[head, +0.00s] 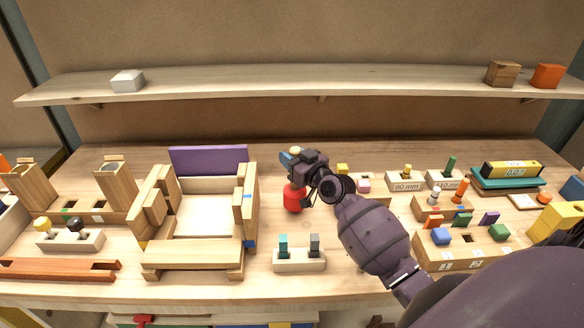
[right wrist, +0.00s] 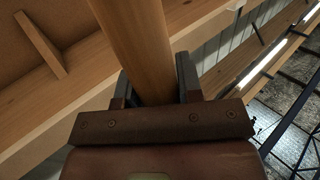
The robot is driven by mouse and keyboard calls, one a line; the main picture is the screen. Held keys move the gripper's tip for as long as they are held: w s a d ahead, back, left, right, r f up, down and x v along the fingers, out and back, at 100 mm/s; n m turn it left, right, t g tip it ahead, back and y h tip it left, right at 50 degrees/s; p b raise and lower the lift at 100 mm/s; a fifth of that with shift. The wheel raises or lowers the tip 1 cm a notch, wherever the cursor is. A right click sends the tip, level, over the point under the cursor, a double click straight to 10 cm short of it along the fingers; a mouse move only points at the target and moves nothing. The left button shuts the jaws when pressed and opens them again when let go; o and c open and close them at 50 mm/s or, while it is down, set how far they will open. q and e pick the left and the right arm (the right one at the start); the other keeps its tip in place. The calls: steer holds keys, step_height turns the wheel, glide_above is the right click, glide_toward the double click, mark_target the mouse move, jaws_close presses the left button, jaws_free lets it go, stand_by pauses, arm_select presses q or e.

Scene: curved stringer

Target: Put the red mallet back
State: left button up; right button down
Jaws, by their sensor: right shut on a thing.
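My right gripper (head: 291,160) is shut on the wooden handle (right wrist: 137,45) of the red mallet, which stands between the two fingers in the right wrist view. In the head view the red mallet head (head: 292,198) shows below the gripper, partly covered by it, with the pale handle end (head: 295,150) just above the fingers. The mallet looks roughly upright, head down. I cannot tell whether its head touches the bench. My left gripper is in neither view.
A wooden frame with a purple back (head: 208,160) stands left of the mallet. A small block with two pegs (head: 299,261) is in front. Several peg blocks (head: 463,256) fill the right side. A shelf (head: 320,82) runs behind, above the bench. Some bare bench (head: 270,170) lies around the mallet.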

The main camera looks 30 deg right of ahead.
step_height(320, 180, down, 3)
steer(key=shift+r+b, duration=0.15)
steer(key=shift+b, duration=0.2)
steer(key=shift+f, duration=0.25)
steer(key=c, duration=0.8)
jaws_free()
steer(key=shift+s, duration=0.1)
steer(key=s, duration=0.4)
steer(key=s+d, duration=0.1)
steer(key=s, duration=0.3)
steer(key=s+b, duration=0.1)
steer(key=s, duration=0.2)
steer(key=shift+s+d, duration=0.15)
steer(key=shift+s, duration=0.25)
